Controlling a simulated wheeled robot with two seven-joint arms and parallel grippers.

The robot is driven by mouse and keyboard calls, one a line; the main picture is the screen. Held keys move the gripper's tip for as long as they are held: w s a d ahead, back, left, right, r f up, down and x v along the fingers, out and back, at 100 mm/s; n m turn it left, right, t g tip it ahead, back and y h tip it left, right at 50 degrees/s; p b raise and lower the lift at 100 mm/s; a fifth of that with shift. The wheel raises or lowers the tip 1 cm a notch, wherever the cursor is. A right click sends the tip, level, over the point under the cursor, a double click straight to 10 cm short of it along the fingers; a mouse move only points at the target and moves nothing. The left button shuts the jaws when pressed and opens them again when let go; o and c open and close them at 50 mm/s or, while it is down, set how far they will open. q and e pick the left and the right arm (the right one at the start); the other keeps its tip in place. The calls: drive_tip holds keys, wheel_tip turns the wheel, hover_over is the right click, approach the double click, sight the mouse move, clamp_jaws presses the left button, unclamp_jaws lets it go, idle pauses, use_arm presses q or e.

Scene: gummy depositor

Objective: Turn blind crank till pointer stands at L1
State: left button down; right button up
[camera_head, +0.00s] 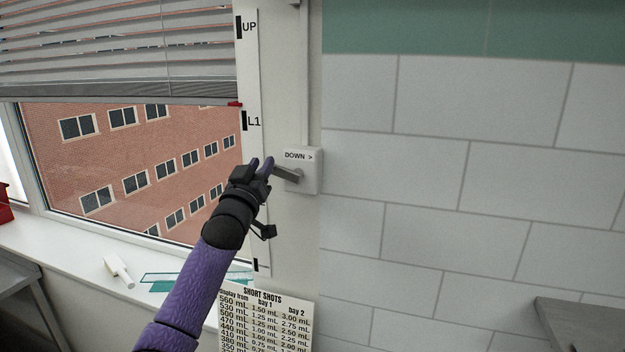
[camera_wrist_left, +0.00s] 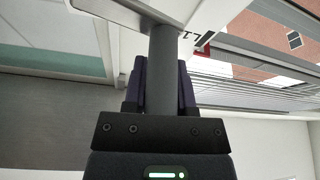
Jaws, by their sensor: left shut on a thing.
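The blind crank (camera_head: 286,174) comes out of a white box (camera_head: 311,160) marked "DOWN >" on the window post. My left gripper (camera_head: 262,165) is shut on the crank's handle, which also shows as a grey rod (camera_wrist_left: 163,62) between the fingers (camera_wrist_left: 161,85) in the left wrist view. The blind (camera_head: 118,48) is partly lowered over the window. The red pointer (camera_head: 235,103) at its bottom edge stands a little above the L1 mark (camera_head: 245,121) and well below the UP mark (camera_head: 239,27). My right gripper is not in view.
A "SHORT SHOTS" chart (camera_head: 265,318) hangs below the crank. The white sill (camera_head: 60,243) holds a white scraper-like object (camera_head: 118,270) and a teal-edged item (camera_head: 180,280). A grey surface (camera_head: 585,325) juts out at lower right. The tiled wall right of the crank is clear.

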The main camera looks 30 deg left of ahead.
use_arm(q)
drive_tip(key=shift+w+d+r, duration=0.1)
drive_tip(key=shift+d+r, duration=0.1)
drive_tip(key=shift+r, duration=0.1)
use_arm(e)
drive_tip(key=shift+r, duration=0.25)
use_arm(q)
drive_tip(key=shift+d+r, duration=0.1)
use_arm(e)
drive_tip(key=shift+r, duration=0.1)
use_arm(q)
drive_tip(key=shift+w+d+r+p, duration=0.1)
drive_tip(key=shift+d+r+p, duration=0.2)
drive_tip(key=shift+r+p, duration=0.25)
drive_tip(key=shift+w+d+f, duration=0.15)
drive_tip(key=shift+d, duration=0.5)
drive_tip(key=shift+c, duration=1.6)
unclamp_jaws()
drive_tip(key=shift+w+d, duration=0.15)
drive_tip(key=shift+d, duration=0.3)
drive_tip(key=o, duration=0.3)
drive_tip(key=shift+a, duration=0.3)
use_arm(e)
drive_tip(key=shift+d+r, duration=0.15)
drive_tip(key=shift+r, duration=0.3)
